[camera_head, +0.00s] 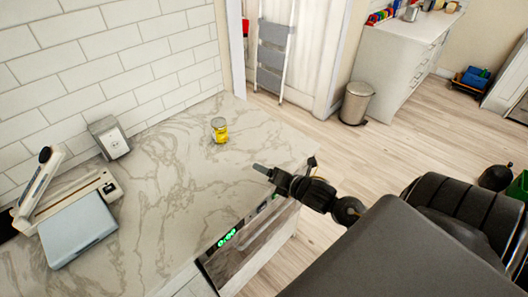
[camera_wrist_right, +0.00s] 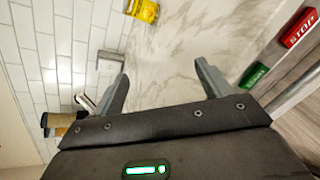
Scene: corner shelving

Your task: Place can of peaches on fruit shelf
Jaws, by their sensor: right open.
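A small yellow can (camera_head: 219,130) with a pale lid stands upright on the marble counter (camera_head: 165,165), near its far end. It also shows at the top of the right wrist view (camera_wrist_right: 144,10), partly cut off by the frame edge. My right gripper (camera_head: 285,168) is over the counter's right edge, apart from the can and nearer to me. In the right wrist view its two fingers (camera_wrist_right: 165,85) are spread with nothing between them. My left gripper is not in view. No fruit shelf can be made out.
A bin (camera_head: 356,103) and white cabinet (camera_head: 405,55) stand beyond. The counter around the can is clear.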

